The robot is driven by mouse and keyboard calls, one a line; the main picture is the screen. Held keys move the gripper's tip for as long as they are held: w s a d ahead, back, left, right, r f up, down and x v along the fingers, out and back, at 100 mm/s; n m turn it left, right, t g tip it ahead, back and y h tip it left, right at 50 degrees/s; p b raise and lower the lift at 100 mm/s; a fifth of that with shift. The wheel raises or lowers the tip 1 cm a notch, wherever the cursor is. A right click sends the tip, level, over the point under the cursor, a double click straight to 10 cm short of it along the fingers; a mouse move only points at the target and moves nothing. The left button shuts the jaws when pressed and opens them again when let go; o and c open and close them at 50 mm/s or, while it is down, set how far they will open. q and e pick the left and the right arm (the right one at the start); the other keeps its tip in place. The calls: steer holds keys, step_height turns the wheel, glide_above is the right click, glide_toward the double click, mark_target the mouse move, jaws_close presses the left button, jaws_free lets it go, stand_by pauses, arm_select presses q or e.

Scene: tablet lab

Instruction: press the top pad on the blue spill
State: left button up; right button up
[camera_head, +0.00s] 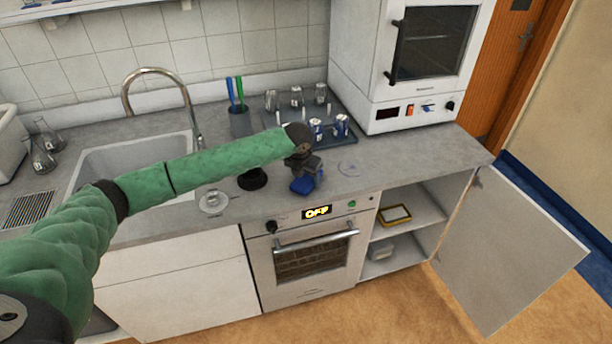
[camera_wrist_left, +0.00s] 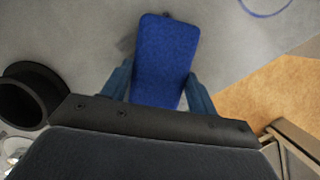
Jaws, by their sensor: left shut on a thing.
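My left gripper (camera_head: 305,172) is shut on a blue pad (camera_wrist_left: 166,50), held by its two sides between the fingers. In the head view the pad (camera_head: 302,186) shows below the gripper, over the counter near its front edge, above the oven. Whether the pad touches the counter I cannot tell. A thin blue ring (camera_head: 349,168) on the counter, which looks like the spill, lies right of the pad and apart from it. The ring (camera_wrist_left: 265,8) is partly cut off at the top right of the wrist view. My right gripper is not in view.
A black round holder (camera_head: 252,179) stands left of the gripper. Behind are a dark tray (camera_head: 346,119) with glasses and blue-marked cans, and a grey cup (camera_head: 240,123) with pens. A sink (camera_head: 133,162) is at left. The counter right of the ring is clear.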

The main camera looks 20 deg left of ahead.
arm_select(q)
steer(key=shift+f, duration=0.2)
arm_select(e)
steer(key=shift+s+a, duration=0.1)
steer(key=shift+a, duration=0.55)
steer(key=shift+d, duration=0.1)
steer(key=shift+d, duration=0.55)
arm_select(q)
steer(key=shift+f, duration=0.1)
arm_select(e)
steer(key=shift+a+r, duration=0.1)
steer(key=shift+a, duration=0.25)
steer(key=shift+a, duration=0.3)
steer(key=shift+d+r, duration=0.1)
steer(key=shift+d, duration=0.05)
